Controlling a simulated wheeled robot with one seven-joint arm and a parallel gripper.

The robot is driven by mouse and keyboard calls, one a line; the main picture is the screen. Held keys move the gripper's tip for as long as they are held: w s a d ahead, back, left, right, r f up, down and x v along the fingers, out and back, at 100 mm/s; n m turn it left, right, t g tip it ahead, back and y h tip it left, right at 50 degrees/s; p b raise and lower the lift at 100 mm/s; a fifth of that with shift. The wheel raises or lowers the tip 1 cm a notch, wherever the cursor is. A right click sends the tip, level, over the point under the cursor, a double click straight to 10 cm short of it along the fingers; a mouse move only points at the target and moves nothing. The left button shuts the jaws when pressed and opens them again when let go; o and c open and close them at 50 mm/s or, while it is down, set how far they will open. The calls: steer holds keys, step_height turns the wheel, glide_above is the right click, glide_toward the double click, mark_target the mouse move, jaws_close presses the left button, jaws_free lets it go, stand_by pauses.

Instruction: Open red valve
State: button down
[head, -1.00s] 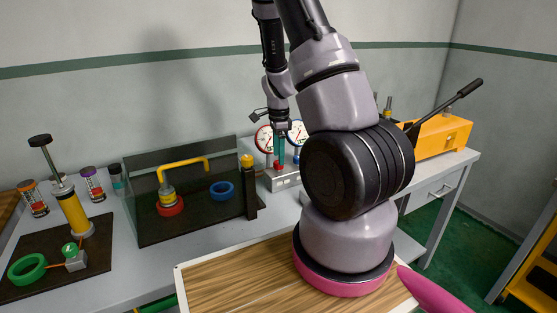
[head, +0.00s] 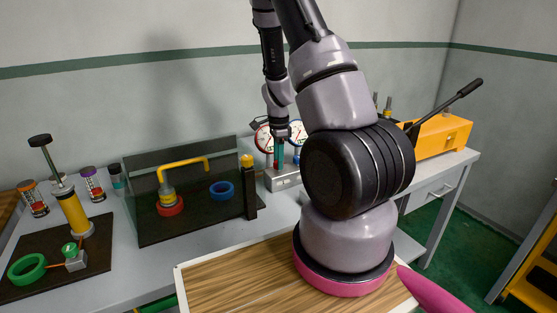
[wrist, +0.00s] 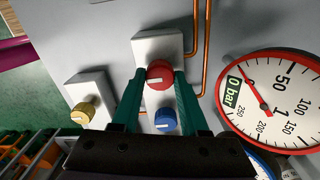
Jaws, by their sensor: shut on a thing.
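The red valve (wrist: 159,70) is a round knob on a white block in the wrist view, with a pale mark on its face. My gripper (wrist: 160,79) has its two teal fingers on either side of this knob and is shut on it. In the head view my gripper (head: 280,156) points down at the grey gauge unit (head: 284,181) on the bench. My fingers and wrist hide most of the knob there.
A blue knob (wrist: 165,121) sits just below the red one, and a yellow knob (wrist: 84,112) to the left. A red-rimmed gauge (wrist: 277,101) and copper pipes (wrist: 205,60) are close on the right. A dark-backed stand (head: 185,225) is left of the unit.

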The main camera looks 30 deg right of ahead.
steer(key=shift+n, duration=0.3)
steer(key=n, duration=0.7)
steer(key=shift+n, duration=0.3)
steer(key=n, duration=0.4)
steer(key=shift+n, duration=2.1)
steer(key=shift+c, duration=2.1)
jaws_free()
